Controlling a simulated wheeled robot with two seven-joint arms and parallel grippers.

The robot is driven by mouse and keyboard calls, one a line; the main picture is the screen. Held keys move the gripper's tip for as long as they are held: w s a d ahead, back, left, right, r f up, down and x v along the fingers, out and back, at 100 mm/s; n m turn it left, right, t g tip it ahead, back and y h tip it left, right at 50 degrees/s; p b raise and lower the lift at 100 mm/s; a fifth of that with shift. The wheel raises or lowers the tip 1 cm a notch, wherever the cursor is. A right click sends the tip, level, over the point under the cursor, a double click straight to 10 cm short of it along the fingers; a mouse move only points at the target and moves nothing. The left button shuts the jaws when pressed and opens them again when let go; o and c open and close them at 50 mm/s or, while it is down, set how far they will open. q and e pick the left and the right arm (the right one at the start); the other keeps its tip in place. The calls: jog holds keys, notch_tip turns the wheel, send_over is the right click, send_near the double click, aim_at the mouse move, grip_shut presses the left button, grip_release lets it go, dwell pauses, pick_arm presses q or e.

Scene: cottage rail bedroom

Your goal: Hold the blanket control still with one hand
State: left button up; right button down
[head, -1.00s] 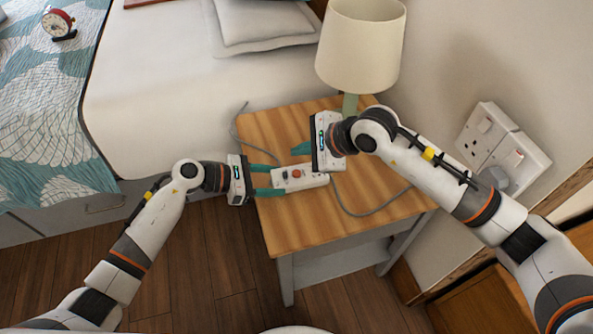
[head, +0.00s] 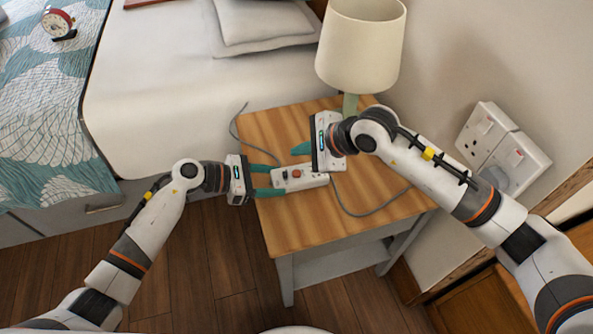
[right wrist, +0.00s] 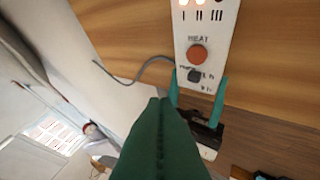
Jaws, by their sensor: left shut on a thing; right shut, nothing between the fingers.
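The blanket control (head: 300,178) is a white box with a red button, lying on the wooden bedside table. In the right wrist view the control (right wrist: 208,35) shows "HEAT" lettering, a round red button, a dark square switch and lit lamps above marks. My left gripper (head: 271,180) is shut on the control's left end, one teal finger on each side. It also shows in the right wrist view (right wrist: 197,95). My right gripper (head: 298,149) is shut and empty, over the table just behind the control. Its closed teal fingers (right wrist: 160,120) fill the lower middle of the right wrist view.
The bedside table (head: 290,230) has bare wood in front of the control. A grey cable (head: 365,213) runs from the control across it. A lamp (head: 360,45) stands at the back. The bed (head: 150,100) is left; wall sockets (head: 500,148) are right.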

aim_at(297, 173)
dwell(0.6)
notch_tip(297, 173, up, 4)
jog(key=shift+f, duration=0.1)
jog(key=shift+f, duration=4.4)
jog(key=shift+f, duration=0.1)
jog(key=shift+f, duration=0.35)
